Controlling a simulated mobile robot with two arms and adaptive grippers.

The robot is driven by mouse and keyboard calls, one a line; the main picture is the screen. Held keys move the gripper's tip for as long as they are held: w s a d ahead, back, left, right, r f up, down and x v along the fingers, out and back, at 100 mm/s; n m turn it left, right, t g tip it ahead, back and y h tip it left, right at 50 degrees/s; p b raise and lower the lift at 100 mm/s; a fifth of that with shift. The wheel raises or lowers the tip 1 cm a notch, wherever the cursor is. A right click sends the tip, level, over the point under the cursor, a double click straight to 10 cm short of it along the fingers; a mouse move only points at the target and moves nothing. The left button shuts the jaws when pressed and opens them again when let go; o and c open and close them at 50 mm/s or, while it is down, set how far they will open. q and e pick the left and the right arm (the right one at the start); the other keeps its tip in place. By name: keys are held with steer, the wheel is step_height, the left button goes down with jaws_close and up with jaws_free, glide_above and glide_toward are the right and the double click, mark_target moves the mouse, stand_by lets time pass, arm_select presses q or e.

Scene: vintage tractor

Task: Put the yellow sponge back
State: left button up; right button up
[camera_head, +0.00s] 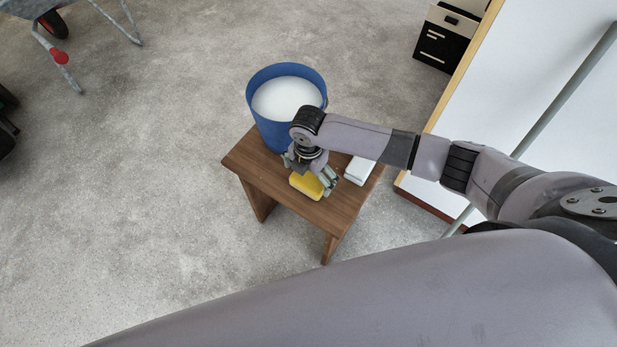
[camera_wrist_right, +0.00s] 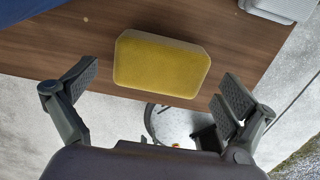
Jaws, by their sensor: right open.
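The yellow sponge (camera_head: 306,186) lies on the small wooden stool (camera_head: 343,207), near its front edge. In the right wrist view the sponge (camera_wrist_right: 160,64) lies flat on the brown wood (camera_wrist_right: 235,40). My right gripper (camera_head: 312,177) is over the stool just above the sponge. In the wrist view its two fingers (camera_wrist_right: 155,92) are spread wide, one to each side of the sponge, with nothing between them touching it. A blue bucket (camera_head: 257,99) filled with white liquid stands at the back of the stool. My left gripper is not in view.
A white block-like object (camera_head: 359,170) lies on the stool right of the gripper. A white panel with a wooden edge (camera_head: 510,75) stands at the right, beside a black box (camera_head: 447,45). A wheelbarrow (camera_head: 62,57) is at the upper left.

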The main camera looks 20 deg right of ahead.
mark_target(308, 180)
step_height(308, 180, up, 9)
steer(key=shift+r+p, duration=0.2)
steer(key=shift+p, duration=0.15)
steer(key=shift+s, duration=0.1)
stand_by(0.3)
